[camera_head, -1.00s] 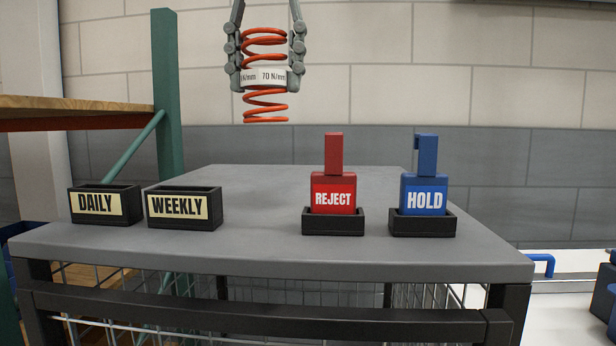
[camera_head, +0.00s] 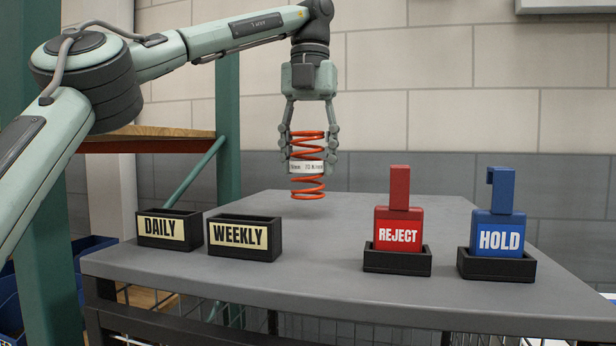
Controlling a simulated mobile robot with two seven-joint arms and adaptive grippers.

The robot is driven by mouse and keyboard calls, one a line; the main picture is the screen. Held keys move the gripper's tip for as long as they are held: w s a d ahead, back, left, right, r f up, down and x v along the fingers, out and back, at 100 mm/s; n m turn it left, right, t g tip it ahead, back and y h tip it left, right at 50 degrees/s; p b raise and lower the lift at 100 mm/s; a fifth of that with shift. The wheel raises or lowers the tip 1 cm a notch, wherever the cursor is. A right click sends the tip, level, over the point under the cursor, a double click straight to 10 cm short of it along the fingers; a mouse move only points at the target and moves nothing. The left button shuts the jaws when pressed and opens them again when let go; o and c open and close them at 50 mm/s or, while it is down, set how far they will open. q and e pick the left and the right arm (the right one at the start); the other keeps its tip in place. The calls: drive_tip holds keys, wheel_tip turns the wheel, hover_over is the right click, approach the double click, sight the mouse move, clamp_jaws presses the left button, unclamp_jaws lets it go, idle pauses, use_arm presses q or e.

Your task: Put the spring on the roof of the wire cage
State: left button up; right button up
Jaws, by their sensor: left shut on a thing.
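The orange-red spring (camera_head: 308,186) with a white label band hangs upright in my left gripper (camera_head: 308,160). The gripper's fingers are shut around its sides at the label band. The spring's lower end is over the grey roof of the wire cage (camera_head: 330,227), near the back half; whether it touches the surface is hard to tell, but it looks at or just above it. The cage's wire sides show only in part under the roof's front edge. My right gripper is not in view.
Black holders marked DAILY (camera_head: 168,229) and WEEKLY (camera_head: 244,238) stand on the roof at left. A red REJECT block (camera_head: 398,231) and a blue HOLD block (camera_head: 500,235) stand in black holders at right. The roof's middle is clear. A green post (camera_head: 228,120) and wooden shelf (camera_head: 150,133) are behind left.

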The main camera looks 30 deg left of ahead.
use_arm(q)
drive_tip(key=shift+f, duration=1.45)
drive_tip(key=shift+f, duration=0.15)
drive_tip(key=o, duration=1.5)
drive_tip(key=shift+r, duration=3.85)
